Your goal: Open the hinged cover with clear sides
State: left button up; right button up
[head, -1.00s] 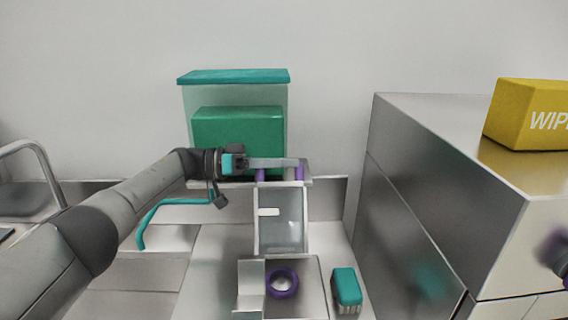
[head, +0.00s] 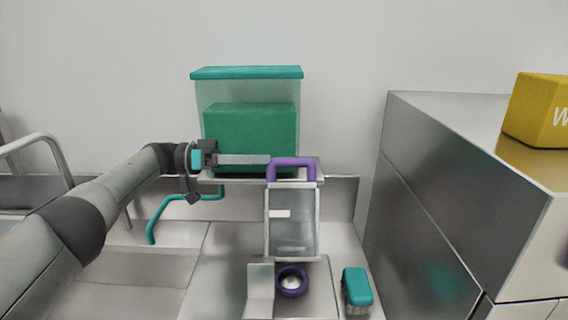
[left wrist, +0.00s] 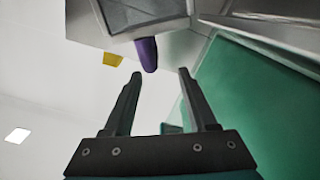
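A grey-framed cover with a clear panel (head: 292,222) and a white label stands in the middle of the head view. A purple handle (head: 292,163) arches over its top edge. Behind it, a tall clear-sided box with a teal top (head: 246,73) encloses a green block (head: 250,138). My left gripper (head: 270,159) points right, its tips just left of the handle. In the left wrist view the fingers (left wrist: 159,73) are apart with nothing between them, and the purple handle (left wrist: 148,53) shows just beyond the tips. My right gripper is not in view.
A teal bent handle (head: 185,200) lies below my left arm. A purple ring (head: 292,281) and a teal brush (head: 357,288) are in front. A steel cabinet (head: 440,180) with a yellow box (head: 538,110) bounds the right side.

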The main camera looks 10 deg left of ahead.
pick_arm(q)
jog(key=a, duration=0.2)
jog(key=a+b, duration=0.1)
jog(key=a, duration=0.1)
jog(key=shift+s+b, duration=0.3)
jog(key=shift+s, duration=0.1)
